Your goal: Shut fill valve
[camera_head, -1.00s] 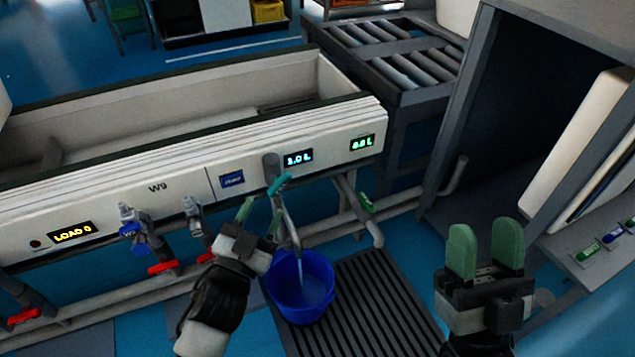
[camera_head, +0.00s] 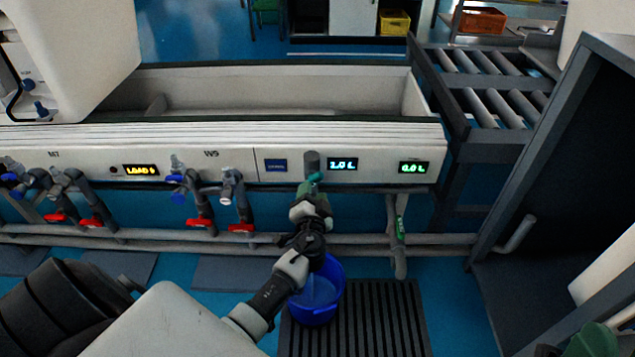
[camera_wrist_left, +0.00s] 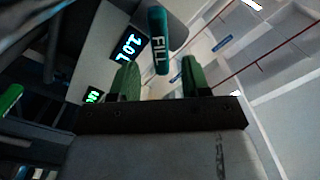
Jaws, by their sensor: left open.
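The fill valve's teal handle (camera_head: 316,178) sits below a grey valve body (camera_head: 312,160) on the front of the white trough. In the left wrist view the handle (camera_wrist_left: 160,42), marked FILL, has its lower end between the green fingers, with gaps on both sides. My left gripper (camera_head: 311,190) is open right at the handle, and its wrist hides the spout. A blue bucket (camera_head: 318,302) stands below, partly covered by my left arm; liquid shows inside. Of my right gripper (camera_head: 592,342), only part shows at the bottom right edge.
A cyan display (camera_head: 342,164) and a green display (camera_head: 413,168) are beside the valve. Other valves with red levers (camera_head: 240,228) line the trough to the left. A dark floor grate (camera_head: 385,320) and a grey cabinet frame (camera_head: 540,150) are at the right.

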